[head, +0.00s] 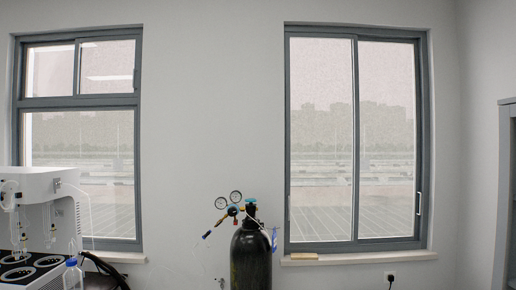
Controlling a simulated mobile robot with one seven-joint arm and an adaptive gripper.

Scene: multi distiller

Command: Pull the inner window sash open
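The sliding window (357,28) with a grey frame is in the wall at the right of the head view. It has two tall panes side by side, a left sash (320,140) and a right sash (387,140), meeting at a vertical bar near the middle. A small pale handle (418,203) is on the right sash's right edge, low down. A fainter pale handle shows at the left sash's left edge. I cannot tell which sash is the inner one. A dark strip runs beside the right sash's edge. My gripper is not in view.
A dark gas cylinder (251,262) with gauges stands left of the window. A white lab machine (35,185) and a blue-capped bottle (72,274) are at the lower left. A grey cabinet (504,200) is at the right edge. A small tan block (304,257) lies on the sill.

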